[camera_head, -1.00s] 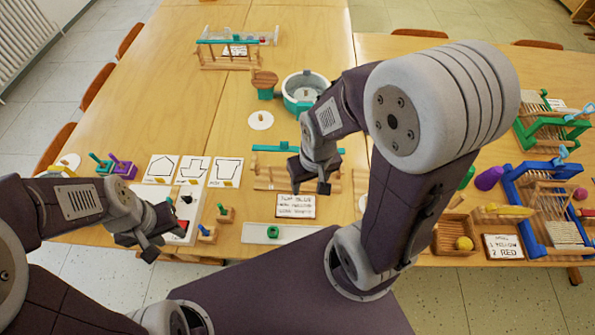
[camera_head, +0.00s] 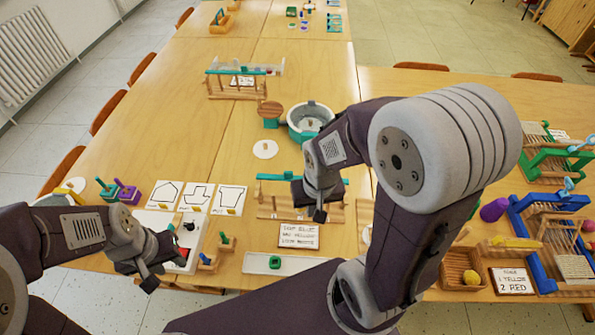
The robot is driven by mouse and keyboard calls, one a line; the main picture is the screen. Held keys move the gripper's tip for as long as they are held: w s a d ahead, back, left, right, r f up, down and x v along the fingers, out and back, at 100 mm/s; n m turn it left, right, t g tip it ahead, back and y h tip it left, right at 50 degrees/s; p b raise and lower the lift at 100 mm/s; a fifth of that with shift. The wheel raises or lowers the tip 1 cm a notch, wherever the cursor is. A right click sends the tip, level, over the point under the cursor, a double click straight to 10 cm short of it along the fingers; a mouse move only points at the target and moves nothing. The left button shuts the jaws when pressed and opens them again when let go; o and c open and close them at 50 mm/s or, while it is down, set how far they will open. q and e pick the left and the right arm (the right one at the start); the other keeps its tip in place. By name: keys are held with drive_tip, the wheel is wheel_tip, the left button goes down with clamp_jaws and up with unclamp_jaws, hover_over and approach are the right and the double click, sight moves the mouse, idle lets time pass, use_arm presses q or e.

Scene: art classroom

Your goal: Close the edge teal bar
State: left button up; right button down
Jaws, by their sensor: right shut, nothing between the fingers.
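A teal bar (camera_head: 275,177) lies across the back of a low wooden frame (camera_head: 275,206) near the middle of the table. My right gripper (camera_head: 312,212) is shut and empty in front of that bar. It hides part of the frame and bar, and I cannot tell whether it touches them. Another teal bar (camera_head: 228,72) sits on a wooden rack (camera_head: 235,90) farther back. My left gripper (camera_head: 158,274) is low at the left, near the table's front edge, away from both bars. I cannot tell whether its fingers are apart.
A teal-and-grey round basin (camera_head: 310,117) stands behind the frame. A lettered card (camera_head: 298,236) and a white tray (camera_head: 258,264) lie in front. Shape cards (camera_head: 196,198) and a white switch box (camera_head: 190,238) are at left. A blue loom (camera_head: 530,240) stands at right.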

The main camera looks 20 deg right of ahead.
drive_tip(key=w+d+r+m+t+h+p, duration=0.1)
drive_tip(key=w+r+m, duration=0.15)
drive_tip(key=w, duration=0.55)
drive_tip(key=w+d+r+m+t+p, duration=0.1)
drive_tip(key=w+r, duration=0.2)
drive_tip(key=w, duration=0.5)
drive_tip(key=w+f+p, duration=0.1)
drive_tip(key=w+f, duration=0.1)
drive_tip(key=w, duration=0.4)
wheel_tip(320, 180, down, 10)
drive_tip(key=s+a, duration=0.1)
drive_tip(key=shift+s+r+h, duration=0.2)
drive_tip(key=shift+s+h, duration=0.05)
drive_tip(key=shift+h, duration=0.05)
drive_tip(key=shift+a+n, duration=0.1)
drive_tip(key=shift+n, duration=0.15)
